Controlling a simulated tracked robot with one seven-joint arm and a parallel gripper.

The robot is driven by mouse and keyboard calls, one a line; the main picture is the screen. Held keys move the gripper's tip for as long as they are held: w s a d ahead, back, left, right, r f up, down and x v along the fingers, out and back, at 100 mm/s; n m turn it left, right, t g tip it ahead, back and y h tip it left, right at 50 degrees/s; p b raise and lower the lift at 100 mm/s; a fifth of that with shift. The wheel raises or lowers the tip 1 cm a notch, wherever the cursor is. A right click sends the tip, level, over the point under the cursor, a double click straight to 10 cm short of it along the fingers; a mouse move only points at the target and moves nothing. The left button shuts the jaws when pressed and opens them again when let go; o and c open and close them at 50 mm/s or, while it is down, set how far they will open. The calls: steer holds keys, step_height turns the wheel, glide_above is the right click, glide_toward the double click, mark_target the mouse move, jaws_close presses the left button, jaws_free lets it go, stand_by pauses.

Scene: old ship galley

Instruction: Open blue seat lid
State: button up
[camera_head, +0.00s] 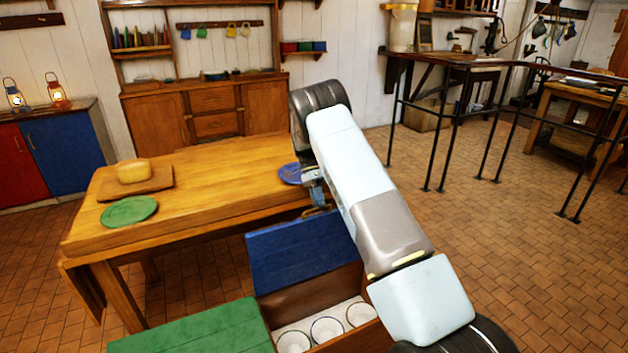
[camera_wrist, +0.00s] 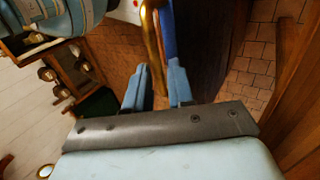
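The blue seat lid (camera_head: 300,252) is raised and stands tilted up from its wooden box (camera_head: 315,290) in the head view. A brass handle (camera_head: 318,211) is at its upper edge. In the wrist view the lid shows as a narrow blue strip (camera_wrist: 168,35) beside the brass handle (camera_wrist: 149,35). My gripper (camera_head: 313,188) is just above the lid's upper edge. In the wrist view my gripper's two blue fingers (camera_wrist: 158,88) stand apart, with a gap between them at the handle's lower end. I see no clear grip on the handle.
White round vessels (camera_head: 327,328) sit inside the open box. A green seat lid (camera_head: 200,330) lies to its left. A wooden table (camera_head: 225,165) with a green plate (camera_head: 129,211), bread (camera_head: 133,171) and a blue plate (camera_head: 291,174) stands close behind. Floor at right is clear up to a black railing (camera_head: 440,130).

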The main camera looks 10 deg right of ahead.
steer(key=v, duration=1.1)
steer(key=shift+d+r, duration=0.2)
steer(key=shift+w, duration=0.1)
